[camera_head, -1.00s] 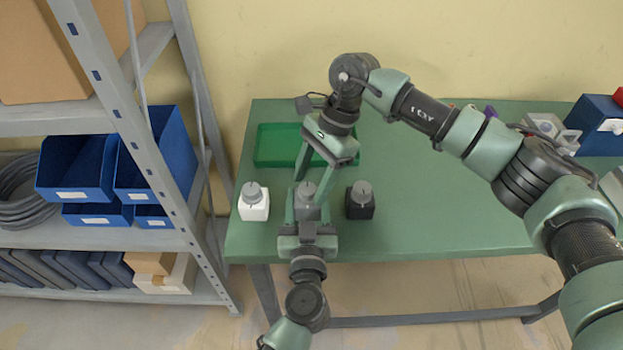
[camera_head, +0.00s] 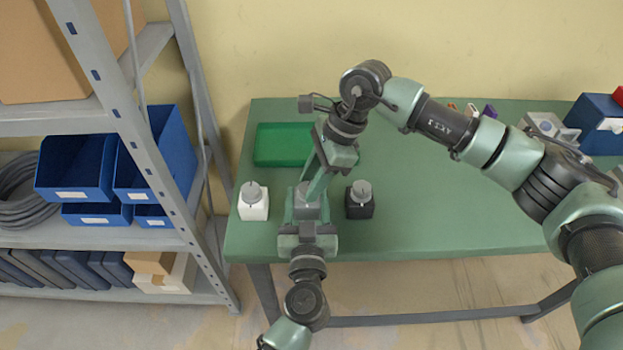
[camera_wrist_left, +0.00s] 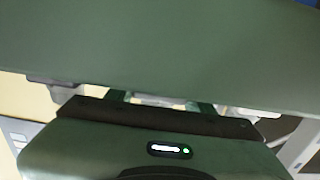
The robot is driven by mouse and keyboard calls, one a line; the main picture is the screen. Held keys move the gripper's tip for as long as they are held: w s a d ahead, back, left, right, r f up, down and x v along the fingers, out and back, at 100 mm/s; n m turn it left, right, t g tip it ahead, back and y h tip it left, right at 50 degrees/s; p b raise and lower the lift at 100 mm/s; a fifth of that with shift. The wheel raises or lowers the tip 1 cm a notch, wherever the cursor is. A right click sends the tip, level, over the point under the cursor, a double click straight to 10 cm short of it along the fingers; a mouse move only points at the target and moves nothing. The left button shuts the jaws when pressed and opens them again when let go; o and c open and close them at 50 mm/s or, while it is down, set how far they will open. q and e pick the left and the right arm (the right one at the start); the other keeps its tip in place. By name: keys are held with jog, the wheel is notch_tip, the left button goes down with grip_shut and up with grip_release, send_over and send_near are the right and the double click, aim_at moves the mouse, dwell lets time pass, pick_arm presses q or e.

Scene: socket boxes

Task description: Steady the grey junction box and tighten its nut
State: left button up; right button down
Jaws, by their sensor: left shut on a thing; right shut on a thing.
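The grey junction box (camera_head: 308,213) stands at the table's front edge, between a white box (camera_head: 253,207) and a black box (camera_head: 360,205). My left gripper (camera_head: 307,206) reaches in from the front and is shut on the grey box, one finger on each side. My right gripper (camera_head: 309,186) comes down at a slant from the back right and is shut on the nut (camera_head: 305,187) on top of the box. Its fingers partly cover the nut. The left wrist view shows mostly blurred green surfaces; I cannot make out the box there.
The green table (camera_head: 450,210) has a green tray (camera_head: 277,145) behind the boxes. A blue bin (camera_head: 598,124) and small parts stand at the back right. A grey shelf (camera_head: 190,180) with blue bins is close on the left. The table's middle right is clear under my right arm.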

jog(key=m, duration=0.2)
jog(key=m+t, duration=0.1)
jog(key=shift+s+m+t, duration=0.15)
jog(key=shift+m+t, duration=0.15)
jog(key=shift+m, duration=0.1)
jog(key=m+t, duration=0.1)
jog(key=m, duration=0.3)
jog(key=shift+s+m+t, duration=0.2)
jog(key=shift+m+t, duration=0.1)
jog(key=shift+t, duration=0.1)
jog(key=m+t+h, duration=0.1)
jog(key=m, duration=0.2)
jog(key=shift+s+a, duration=0.1)
jog(key=shift+a, duration=0.1)
jog(key=shift+s+a+m+t+h, duration=0.1)
jog(key=shift+m+t+h, duration=0.45)
jog(key=shift+m, duration=1.45)
jog(key=shift+h, duration=0.25)
jog(key=c, duration=0.9)
grip_release()
jog(key=shift+c, duration=0.2)
jog(key=shift+g, duration=0.25)
jog(key=shift+r, duration=0.1)
